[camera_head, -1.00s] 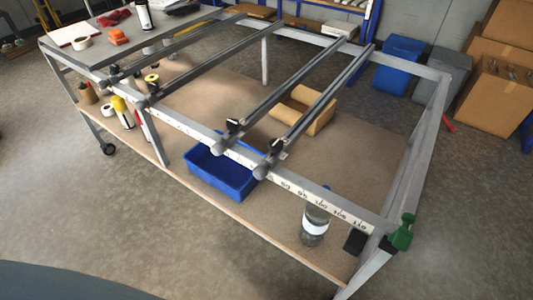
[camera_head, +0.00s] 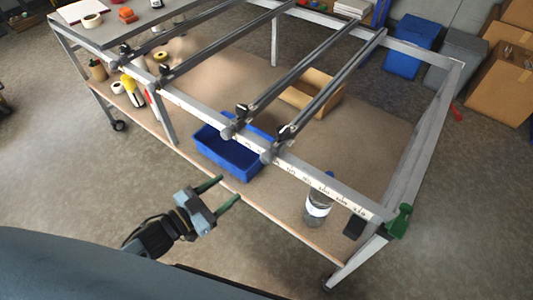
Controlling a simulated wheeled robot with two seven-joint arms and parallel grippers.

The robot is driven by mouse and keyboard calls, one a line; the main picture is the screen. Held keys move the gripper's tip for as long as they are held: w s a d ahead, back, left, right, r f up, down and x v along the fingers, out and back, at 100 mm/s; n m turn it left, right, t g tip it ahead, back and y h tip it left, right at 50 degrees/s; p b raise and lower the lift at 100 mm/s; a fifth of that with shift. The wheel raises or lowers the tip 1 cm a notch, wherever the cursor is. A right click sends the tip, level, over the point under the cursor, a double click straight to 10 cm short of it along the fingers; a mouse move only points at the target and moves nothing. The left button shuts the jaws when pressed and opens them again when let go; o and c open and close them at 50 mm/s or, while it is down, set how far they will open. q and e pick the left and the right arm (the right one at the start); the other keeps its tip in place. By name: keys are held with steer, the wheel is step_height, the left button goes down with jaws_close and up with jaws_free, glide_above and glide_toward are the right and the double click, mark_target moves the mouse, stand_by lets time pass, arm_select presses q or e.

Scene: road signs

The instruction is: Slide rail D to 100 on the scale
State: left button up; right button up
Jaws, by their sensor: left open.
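Several dark rails lie across the grey metal frame table. The rightmost rail (camera_head: 335,84), which I take to be rail D, has a dark clamp end (camera_head: 268,156) on the front beam. The white scale (camera_head: 318,184) runs along that beam to the right of this clamp; its numbers are too blurred to read now. My left gripper (camera_head: 225,192) is in front of the table, below and left of the rail's clamp end. Its two green-tipped fingers are apart with nothing between them. My right gripper is not in view.
A blue bin (camera_head: 228,160) and a bottle (camera_head: 318,205) stand on the lower shelf. A green clamp (camera_head: 399,221) sits at the table's right front corner. Another rail (camera_head: 290,73) lies close left of the rightmost one. The beam right of the rail is clear.

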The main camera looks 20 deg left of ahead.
mark_target(267, 159)
arm_select(q)
steer(key=shift+m+h, duration=0.3)
steer(key=shift+h, duration=0.3)
steer(key=r+x, duration=0.1)
steer(key=x, duration=0.3)
steer(key=r+x, duration=0.1)
steer(key=x, duration=0.9)
steer(key=shift+s+d+r, duration=0.25)
steer(key=shift+d+r, duration=0.05)
steer(key=shift+r, duration=0.1)
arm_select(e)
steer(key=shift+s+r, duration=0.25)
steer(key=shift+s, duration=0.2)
arm_select(q)
jaws_close()
steer(key=s+d, duration=0.3)
steer(key=d, duration=0.4)
steer(key=s+d+p, duration=0.1)
steer(key=s+d, duration=0.1)
steer(key=d, duration=0.6)
steer(key=shift+s, duration=0.35)
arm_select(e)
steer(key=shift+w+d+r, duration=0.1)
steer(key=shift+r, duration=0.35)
arm_select(q)
steer(key=shift+d, duration=0.1)
jaws_free()
